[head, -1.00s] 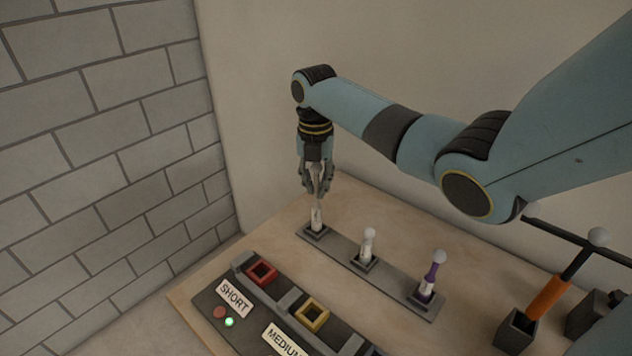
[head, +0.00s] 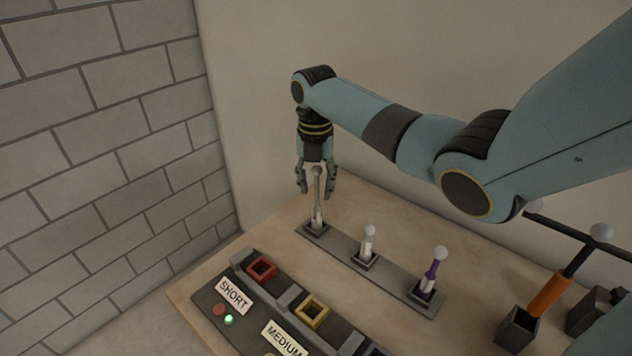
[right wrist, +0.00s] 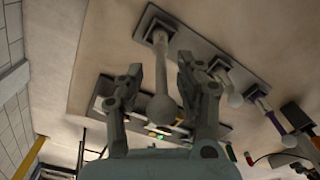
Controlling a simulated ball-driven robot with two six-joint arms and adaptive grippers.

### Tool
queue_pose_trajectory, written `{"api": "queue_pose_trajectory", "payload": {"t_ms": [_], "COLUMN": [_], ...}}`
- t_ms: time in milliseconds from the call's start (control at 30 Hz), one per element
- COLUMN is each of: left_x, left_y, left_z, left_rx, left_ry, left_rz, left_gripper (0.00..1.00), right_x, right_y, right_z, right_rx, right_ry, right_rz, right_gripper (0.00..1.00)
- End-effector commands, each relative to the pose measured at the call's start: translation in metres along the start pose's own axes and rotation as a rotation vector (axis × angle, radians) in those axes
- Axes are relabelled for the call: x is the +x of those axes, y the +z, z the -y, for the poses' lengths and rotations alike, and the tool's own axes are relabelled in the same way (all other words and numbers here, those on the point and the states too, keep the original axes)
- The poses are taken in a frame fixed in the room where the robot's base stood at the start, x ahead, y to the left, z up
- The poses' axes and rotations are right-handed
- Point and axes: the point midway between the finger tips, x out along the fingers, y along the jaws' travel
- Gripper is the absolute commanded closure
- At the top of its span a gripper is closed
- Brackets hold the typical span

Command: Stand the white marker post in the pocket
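A pale grey-white post (head: 318,200) with a round knob stands upright in the leftmost square pocket (head: 314,229) of a dark grey strip (head: 337,246). I cannot tell for certain whether this or the pale middle post (head: 367,246) is the white marker post. My right gripper (head: 316,182) is open around the upper part of the leftmost post, one finger on each side, with gaps visible. In the right wrist view, the post (right wrist: 161,72) and its knob lie between the spread fingers, apart from both. My left gripper is not in view.
A purple post (head: 433,270) stands in the strip's right pocket. In front is a dark panel with a red square frame (head: 262,271), a yellow one (head: 312,313) and a lit green lamp (head: 229,322). An orange-gripped tool (head: 548,297) stands in a dark holder (head: 516,331) at right.

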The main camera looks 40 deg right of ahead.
Motion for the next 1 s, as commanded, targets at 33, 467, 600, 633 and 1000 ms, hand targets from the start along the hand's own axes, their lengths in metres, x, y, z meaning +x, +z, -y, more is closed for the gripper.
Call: {"api": "queue_pose_trajectory", "payload": {"t_ms": [33, 467, 600, 633, 1000], "left_x": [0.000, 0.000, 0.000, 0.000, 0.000], "left_y": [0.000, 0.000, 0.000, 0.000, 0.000], "left_z": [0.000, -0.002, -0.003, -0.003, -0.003], "left_rx": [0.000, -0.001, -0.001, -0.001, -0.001], "left_ry": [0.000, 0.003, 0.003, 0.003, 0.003], "left_rz": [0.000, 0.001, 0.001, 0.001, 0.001], "left_gripper": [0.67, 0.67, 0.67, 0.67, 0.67], "right_x": [-0.004, -0.089, -0.109, -0.112, -0.119], "right_y": [0.001, 0.001, 0.001, 0.001, 0.000], "right_z": [0.000, 0.000, -0.001, -0.001, 0.000], "right_rx": [0.000, -0.001, 0.000, 0.000, 0.000], "right_ry": [0.001, 0.002, 0.002, 0.002, 0.000], "right_rz": [0.002, 0.005, 0.002, 0.002, 0.000], "right_gripper": [0.64, 0.64, 0.64, 0.64, 0.64]}}
